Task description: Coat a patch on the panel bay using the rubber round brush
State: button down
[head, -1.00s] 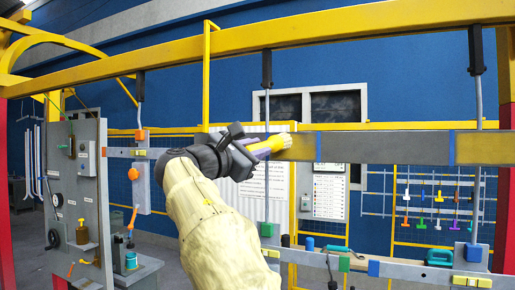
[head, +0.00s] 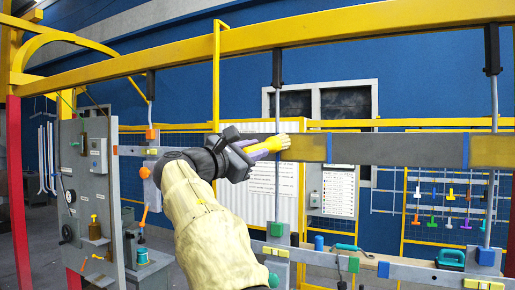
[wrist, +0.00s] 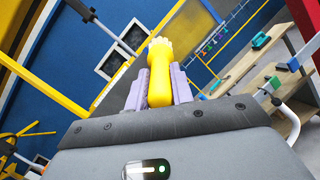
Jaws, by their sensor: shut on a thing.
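The round brush (head: 272,146) has a yellow handle and pale yellow bristles pointing right. My gripper (head: 255,149), with lilac fingers, is shut on its handle. In the wrist view, the brush (wrist: 160,80) sticks straight out between the fingers (wrist: 159,92). The long panel bay (head: 400,150) is a grey horizontal strip with blue marks at two places and brownish sections outside them. The bristles overlap the left brownish section in the head view, left of the left blue mark (head: 330,148). I cannot tell whether they touch it.
A yellow beam (head: 360,38) runs above, with dark hangers and grey rods. A yellow upright (head: 216,80) stands behind my wrist. A lower shelf (head: 400,268) carries a teal tool (head: 450,259) and small blocks. A grey cabinet (head: 85,200) stands left.

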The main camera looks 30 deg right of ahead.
jog(key=shift+w+a, duration=0.35)
jog(key=shift+w, duration=0.1)
jog(key=shift+s+a+f, duration=0.1)
jog(key=shift+s+a, duration=0.05)
jog(key=shift+a, duration=0.1)
jog(key=shift+s+a+b, duration=0.45)
jog(key=shift+s+a, duration=0.45)
jog(key=shift+a, duration=0.15)
jog(key=shift+s+a+b, duration=0.45)
jog(key=shift+s+a, duration=0.4)
jog(key=shift+a, duration=0.2)
jog(key=shift+s+a+b, duration=0.45)
jog(key=shift+s+a, duration=0.45)
jog(key=shift+a, duration=0.3)
